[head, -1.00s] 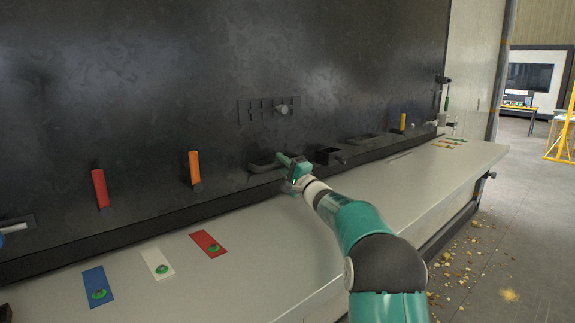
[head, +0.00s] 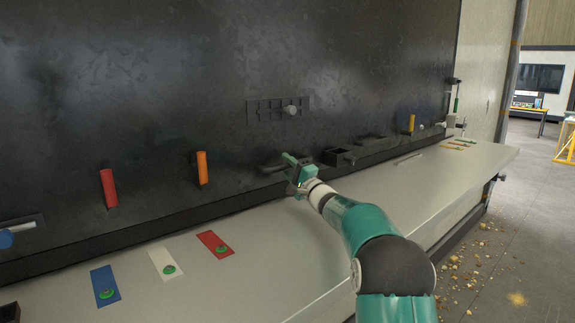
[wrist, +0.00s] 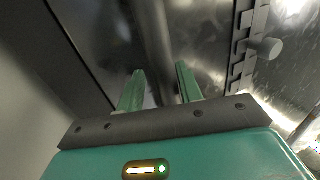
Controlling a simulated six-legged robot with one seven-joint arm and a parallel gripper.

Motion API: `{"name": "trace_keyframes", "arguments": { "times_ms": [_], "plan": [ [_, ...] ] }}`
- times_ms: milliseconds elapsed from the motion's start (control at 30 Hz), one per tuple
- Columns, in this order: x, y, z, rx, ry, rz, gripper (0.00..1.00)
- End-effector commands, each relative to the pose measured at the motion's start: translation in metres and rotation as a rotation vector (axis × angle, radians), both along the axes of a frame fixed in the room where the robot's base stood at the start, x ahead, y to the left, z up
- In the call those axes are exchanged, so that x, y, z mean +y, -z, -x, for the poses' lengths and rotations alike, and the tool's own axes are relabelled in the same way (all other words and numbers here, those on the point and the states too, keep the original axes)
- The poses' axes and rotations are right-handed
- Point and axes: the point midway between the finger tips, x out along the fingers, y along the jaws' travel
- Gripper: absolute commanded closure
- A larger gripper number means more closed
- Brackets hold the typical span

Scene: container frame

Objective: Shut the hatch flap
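My gripper (head: 288,160) is in front of the dark wall panel (head: 230,80), just above the bench's back edge. It is beside a dark handle-like bar (head: 270,168) low on the panel. In the wrist view, the two green fingers (wrist: 160,88) are apart, with nothing clearly held between them. A dark rounded bar (wrist: 153,40) shows beyond the fingertips; I cannot tell whether they touch it. I cannot make out for sure which dark part is the hatch flap, or how far open it stands.
A slotted plate with a grey knob (head: 291,110) is above my gripper. A small dark box (head: 340,157) is to its right. Red (head: 108,188) and orange (head: 202,167) handles stand to the left. Coloured cards lie on the pale bench (head: 270,260), otherwise mostly clear nearby.

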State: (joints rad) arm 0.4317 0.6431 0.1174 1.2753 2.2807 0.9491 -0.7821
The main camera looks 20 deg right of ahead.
Motion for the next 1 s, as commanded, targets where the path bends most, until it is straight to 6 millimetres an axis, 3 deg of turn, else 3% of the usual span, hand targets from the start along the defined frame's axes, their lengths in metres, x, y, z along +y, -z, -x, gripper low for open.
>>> {"name": "trace_keyframes", "arguments": {
  "times_ms": [433, 1000],
  "plan": [
    [-0.023, 0.019, 0.058, -0.004, 0.004, 0.000, 0.61],
    [-0.025, 0.020, 0.064, -0.008, 0.004, 0.000, 0.61]
  ]
}}
